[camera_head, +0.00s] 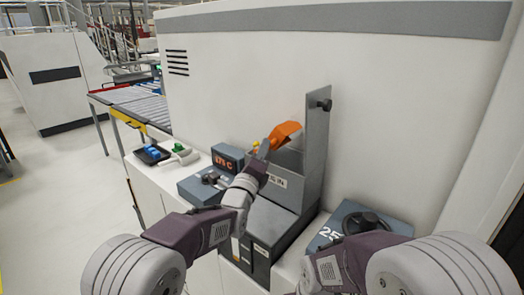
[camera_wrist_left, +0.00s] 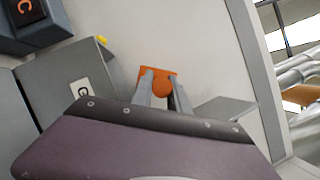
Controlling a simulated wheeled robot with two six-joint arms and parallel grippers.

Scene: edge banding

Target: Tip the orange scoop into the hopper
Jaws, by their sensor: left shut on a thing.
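The orange scoop (camera_head: 286,131) is held up at the mouth of the grey hopper (camera_head: 290,160), in front of its raised upright plate (camera_head: 316,135). It looks tilted, but its contents cannot be seen. My left gripper (camera_head: 269,143) is shut on the scoop's near end. In the left wrist view, the two grey fingers (camera_wrist_left: 162,82) have an orange part of the scoop (camera_wrist_left: 157,73) between them. The rest of the scoop is hidden there. My right arm comes in at the lower right, and its gripper is not visible.
A grey unit with an orange display (camera_head: 228,160) stands left of the hopper. A black tray with blue pieces (camera_head: 152,154) lies further left. The large white machine wall (camera_head: 240,75) closes the back.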

